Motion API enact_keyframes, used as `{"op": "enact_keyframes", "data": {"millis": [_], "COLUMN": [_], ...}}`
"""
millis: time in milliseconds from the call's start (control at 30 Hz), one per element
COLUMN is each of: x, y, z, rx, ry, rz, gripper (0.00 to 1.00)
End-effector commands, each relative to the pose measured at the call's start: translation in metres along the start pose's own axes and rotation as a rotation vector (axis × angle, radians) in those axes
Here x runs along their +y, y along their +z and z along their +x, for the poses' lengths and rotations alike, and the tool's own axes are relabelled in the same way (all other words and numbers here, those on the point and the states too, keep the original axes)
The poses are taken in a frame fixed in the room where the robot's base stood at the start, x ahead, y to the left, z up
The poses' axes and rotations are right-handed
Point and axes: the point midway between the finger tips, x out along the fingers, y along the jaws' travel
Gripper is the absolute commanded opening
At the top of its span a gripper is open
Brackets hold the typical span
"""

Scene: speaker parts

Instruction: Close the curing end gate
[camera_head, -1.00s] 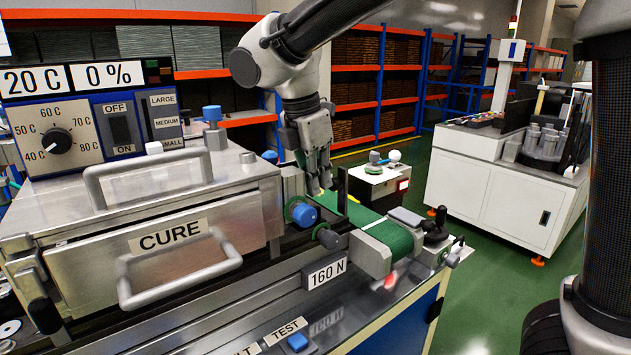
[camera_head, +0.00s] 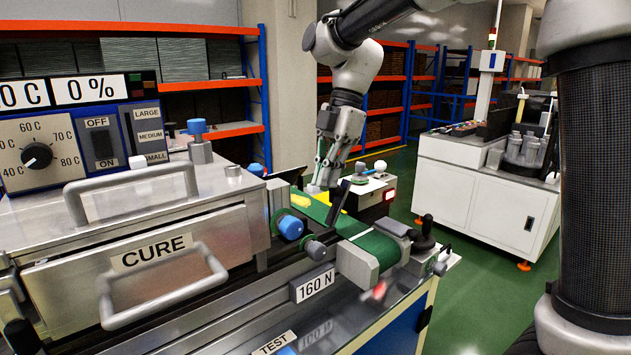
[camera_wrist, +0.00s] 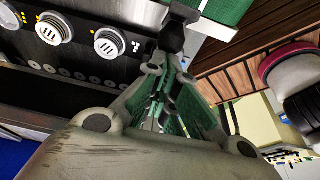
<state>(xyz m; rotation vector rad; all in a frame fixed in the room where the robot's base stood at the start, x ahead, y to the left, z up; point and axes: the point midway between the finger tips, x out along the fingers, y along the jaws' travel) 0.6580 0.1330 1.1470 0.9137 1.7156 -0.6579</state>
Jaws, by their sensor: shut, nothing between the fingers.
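The steel curing unit (camera_head: 150,290), labelled CURE, fills the left of the head view. A blue knob (camera_head: 290,227) and a dark knob (camera_head: 316,250) are at its right end, beside the green belt (camera_head: 375,248). A dark slanted bar (camera_head: 340,202) stands over the belt there; I cannot tell whether it is the end gate. My gripper (camera_head: 322,186) is shut and empty, pointing down just left of and behind the bar's top. Contact is unclear. In the wrist view my closed fingers (camera_wrist: 168,45) reach toward the green surface.
A yellow piece (camera_head: 300,201) lies by the belt behind the blue knob. A small station (camera_head: 372,190) stands behind the gripper. A white cabinet (camera_head: 490,190) is at the right, with green floor between. The wrist view shows grey round dials (camera_wrist: 80,35) and a red-rimmed round part (camera_wrist: 290,62).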

Motion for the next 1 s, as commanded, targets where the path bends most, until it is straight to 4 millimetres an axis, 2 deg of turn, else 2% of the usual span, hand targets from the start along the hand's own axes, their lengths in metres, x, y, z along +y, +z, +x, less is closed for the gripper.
{"op": "enact_keyframes", "data": {"millis": [33,500,1000], "x": [0.0,0.0,-0.001], "y": [0.008,0.06,0.096], "z": [-0.002,-0.005,0.007], "rx": [0.045,0.491,0.494], "ry": [0.002,0.0,-0.002], "rz": [0.009,0.008,0.001], "gripper": [0.0,0.0,0.0]}}
